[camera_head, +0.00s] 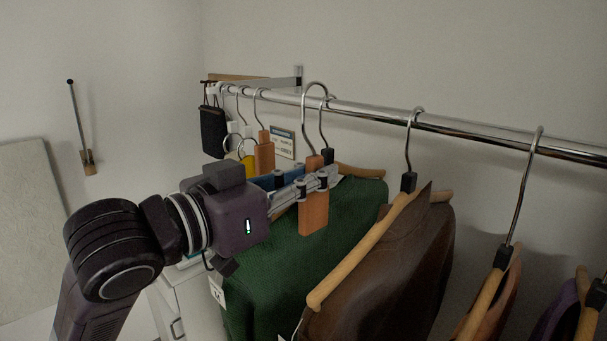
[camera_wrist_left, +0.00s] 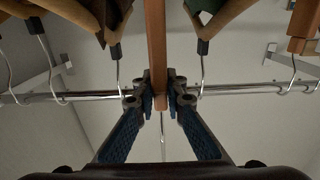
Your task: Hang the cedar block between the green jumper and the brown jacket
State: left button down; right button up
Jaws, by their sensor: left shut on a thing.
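The cedar block (camera_head: 314,217) is an orange-brown wooden slab with a metal hook at its top. My left gripper (camera_head: 318,182) is shut on it, and it hangs upright in the jaws. Its hook rises to the rail's height and slightly above; I cannot tell whether it bears on the rail. The green jumper (camera_head: 285,270) hangs left of the brown jacket (camera_head: 400,265). In the left wrist view the block (camera_wrist_left: 156,45) stands between my left gripper's fingertips (camera_wrist_left: 160,90), with a hanger hook on each side. My right gripper is not in view.
The chrome rail (camera_head: 465,129) runs along the wall. Another wooden block (camera_head: 265,157), a yellow item (camera_head: 248,164) and a black pouch (camera_head: 213,131) hang to the left. An orange-brown garment (camera_head: 490,295) and a purple one (camera_head: 560,315) hang to the right.

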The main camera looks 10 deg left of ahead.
pick_arm(q)
jog(key=shift+p+x, duration=0.3)
jog(key=shift+x, duration=0.75)
jog(key=w+d+f+p, duration=0.1)
jog(key=w+d+f, duration=0.1)
jog(key=w+d, duration=0.3)
jog(key=shift+w+d+f, duration=0.4)
jog(key=shift+w, duration=1.05)
jog(key=c, duration=1.9)
grip_release()
